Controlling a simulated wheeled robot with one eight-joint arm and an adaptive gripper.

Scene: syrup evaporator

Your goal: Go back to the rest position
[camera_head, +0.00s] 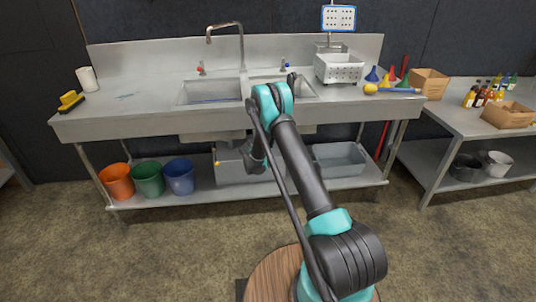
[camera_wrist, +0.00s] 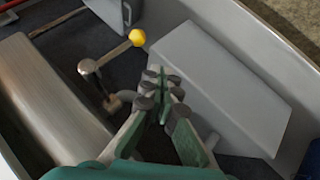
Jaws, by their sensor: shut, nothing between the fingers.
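My gripper (camera_wrist: 160,78) shows in the wrist view with its green fingers drawn together at the tips and nothing between them. Its tips appear close to a metal lever (camera_wrist: 110,62) with a yellow ball knob (camera_wrist: 137,38). I cannot tell whether they touch. In the head view my arm reaches forward to the sink's front edge and bends down there. The fingers are hidden in that view. The yellow knob (camera_head: 217,163) shows below the sink, left of my arm's end.
A steel sink bench (camera_head: 130,125) spans the back. Orange (camera_head: 117,182), green (camera_head: 148,178) and blue (camera_head: 179,176) buckets stand on its lower shelf. A grey box (camera_wrist: 215,85) lies beside my fingers. A second table (camera_head: 455,122) stands right. The floor in front is clear.

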